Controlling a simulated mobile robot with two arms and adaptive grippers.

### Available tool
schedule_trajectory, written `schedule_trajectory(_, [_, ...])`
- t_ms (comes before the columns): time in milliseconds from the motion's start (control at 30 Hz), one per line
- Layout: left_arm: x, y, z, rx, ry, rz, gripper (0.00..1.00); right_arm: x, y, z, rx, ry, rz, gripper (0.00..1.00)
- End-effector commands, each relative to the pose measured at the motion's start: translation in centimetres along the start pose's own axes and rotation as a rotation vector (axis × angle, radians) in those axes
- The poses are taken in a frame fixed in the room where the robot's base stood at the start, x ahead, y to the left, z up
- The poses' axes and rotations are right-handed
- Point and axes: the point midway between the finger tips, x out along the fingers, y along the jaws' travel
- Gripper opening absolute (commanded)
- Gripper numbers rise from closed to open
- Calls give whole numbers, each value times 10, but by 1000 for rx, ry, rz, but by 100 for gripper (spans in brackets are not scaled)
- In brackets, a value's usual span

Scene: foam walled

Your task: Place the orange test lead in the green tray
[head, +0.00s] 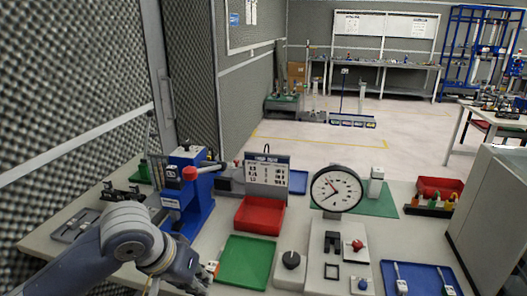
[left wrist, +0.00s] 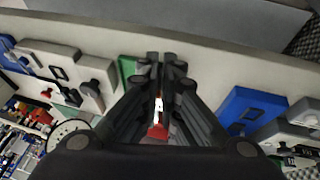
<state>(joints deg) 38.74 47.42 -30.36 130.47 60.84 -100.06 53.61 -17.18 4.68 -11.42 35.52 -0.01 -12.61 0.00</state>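The green tray (head: 247,262) lies on the bench at the front, empty in its visible part; its edge shows beside my fingers in the left wrist view (left wrist: 128,70). My left gripper (head: 208,279) is just left of the tray. In the left wrist view its fingertips (left wrist: 162,60) are nearly together with a thin gap. A small orange piece, seemingly the orange test lead (head: 213,267), shows at the fingers in the head view; most of it is hidden. My right gripper is not in view.
A red bin (head: 258,217) stands behind the tray. A blue press (head: 192,195) with a red knob is at left. A grey box with a black knob (head: 291,260) is close right of the tray, and a dial gauge (head: 336,190) stands behind it. A blue tray (head: 420,279) is further right.

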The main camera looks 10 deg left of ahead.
Motion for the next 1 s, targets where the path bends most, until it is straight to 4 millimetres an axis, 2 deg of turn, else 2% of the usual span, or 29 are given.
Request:
schedule_trajectory(167, [0, -1, 0, -1, -1, -2, 0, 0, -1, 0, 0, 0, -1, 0])
schedule_trajectory(267, [2, -9, 2, -4, -7, -3, 0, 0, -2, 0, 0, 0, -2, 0])
schedule_trajectory(367, [5, -25, 6, -7, -16, -1, 0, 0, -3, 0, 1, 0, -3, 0])
schedule_trajectory(700, [2, -98, 22, -8, -28, 6, 0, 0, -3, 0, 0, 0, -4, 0])
schedule_trajectory(833, [-3, -117, 24, -3, -19, 5, 0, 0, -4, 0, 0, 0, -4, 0])
schedule_trajectory(1000, [-9, -130, 23, 6, -7, 3, 0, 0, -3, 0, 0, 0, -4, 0])
